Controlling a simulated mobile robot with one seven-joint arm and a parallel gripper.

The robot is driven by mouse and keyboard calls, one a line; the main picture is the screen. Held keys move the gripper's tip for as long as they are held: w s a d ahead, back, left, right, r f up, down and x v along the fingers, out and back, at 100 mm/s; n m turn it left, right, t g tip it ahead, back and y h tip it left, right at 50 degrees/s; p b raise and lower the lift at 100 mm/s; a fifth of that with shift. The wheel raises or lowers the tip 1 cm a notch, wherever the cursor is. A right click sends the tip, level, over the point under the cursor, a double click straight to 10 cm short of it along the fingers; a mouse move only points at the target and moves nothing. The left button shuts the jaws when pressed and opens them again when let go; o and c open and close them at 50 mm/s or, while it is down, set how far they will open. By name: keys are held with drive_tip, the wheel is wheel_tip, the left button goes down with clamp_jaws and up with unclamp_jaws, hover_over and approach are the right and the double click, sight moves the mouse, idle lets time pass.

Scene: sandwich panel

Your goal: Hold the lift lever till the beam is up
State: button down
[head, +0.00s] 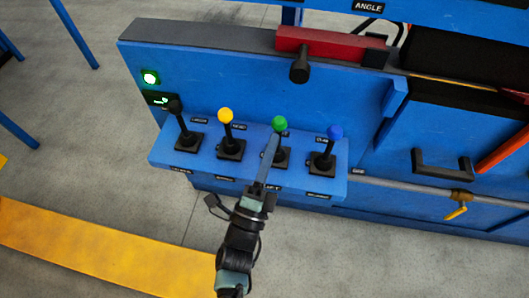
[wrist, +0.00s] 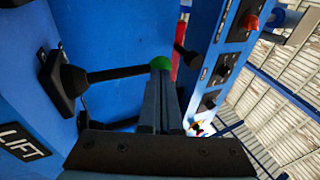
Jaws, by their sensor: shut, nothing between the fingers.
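The lift lever has a green knob (head: 279,123) on a black stem and stands third from the left on a blue shelf. In the wrist view its green knob (wrist: 161,62) is at my fingertips, and a LIFT label (wrist: 24,142) is beside its base. My gripper (head: 273,138) is shut with nothing between its fingers. The tips are at the knob, touching or very close; I cannot tell which. A blue beam (head: 440,18) with an ANGLE label crosses the top right of the head view; I cannot tell whether it is the task's beam.
A yellow-knobbed lever (head: 225,115) and a black lever (head: 174,106) stand to the left, a blue-knobbed lever (head: 334,132) close on the right. A green lamp (head: 150,77) glows on the panel. A red block (head: 330,42) is behind. Floor in front is clear around yellow strips.

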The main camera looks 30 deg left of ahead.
drive_tip(key=shift+w+r, duration=0.1)
drive_tip(key=shift+w, duration=0.15)
